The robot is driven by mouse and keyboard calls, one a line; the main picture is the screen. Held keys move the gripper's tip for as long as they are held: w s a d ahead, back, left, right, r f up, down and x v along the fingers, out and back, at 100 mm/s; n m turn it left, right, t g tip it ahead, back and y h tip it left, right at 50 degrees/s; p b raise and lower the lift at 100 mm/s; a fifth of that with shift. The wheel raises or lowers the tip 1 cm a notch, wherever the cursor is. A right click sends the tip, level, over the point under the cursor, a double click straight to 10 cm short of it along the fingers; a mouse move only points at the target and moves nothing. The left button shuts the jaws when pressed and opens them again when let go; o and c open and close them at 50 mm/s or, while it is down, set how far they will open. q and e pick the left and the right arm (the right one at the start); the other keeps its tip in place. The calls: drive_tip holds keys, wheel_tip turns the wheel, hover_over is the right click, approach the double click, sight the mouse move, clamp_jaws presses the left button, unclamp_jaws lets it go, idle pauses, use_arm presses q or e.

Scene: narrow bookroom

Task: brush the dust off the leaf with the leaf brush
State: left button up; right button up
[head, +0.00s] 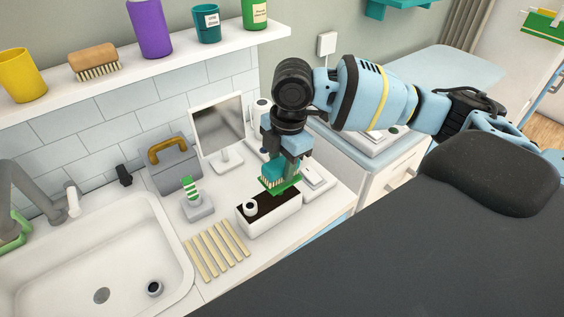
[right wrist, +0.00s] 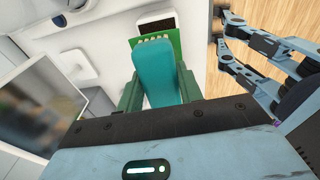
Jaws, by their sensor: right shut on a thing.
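My right gripper (head: 285,163) is shut on the leaf brush (head: 273,172), just above the dark-topped white planter box (head: 268,219). In the right wrist view the brush's teal handle (right wrist: 156,75) stands between the fingers. Its pale bristles (right wrist: 155,38) show at the far end. A flat green piece (head: 286,187), seemingly the leaf, lies right at the bristles; it also shows in the right wrist view (right wrist: 176,45). I cannot tell whether they touch, and no dust can be made out. My left gripper (right wrist: 218,26) is open and empty in the right wrist view, over the wooden floor.
A small white cup (head: 250,207) stands on the planter. Wooden strips (head: 217,250) lie in front, beside the sink (head: 95,260). A green-striped brush (head: 190,188) on a stand, a grey toolbox (head: 172,168) and a screen (head: 218,128) stand behind. A shelf (head: 130,66) runs above.

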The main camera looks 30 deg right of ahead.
drive_tip(key=shift+s+f, duration=0.2)
drive_tip(key=shift+s, duration=0.05)
drive_tip(key=shift+s+r, duration=0.1)
drive_tip(key=shift+s, duration=0.35)
drive_tip(key=shift+w, duration=0.2)
drive_tip(key=shift+w+r, duration=0.15)
drive_tip(key=shift+w, duration=0.95)
drive_tip(key=shift+s, duration=0.1)
drive_tip(key=shift+s, duration=0.65)
drive_tip(key=shift+s+d, duration=0.1)
drive_tip(key=shift+s, duration=0.4)
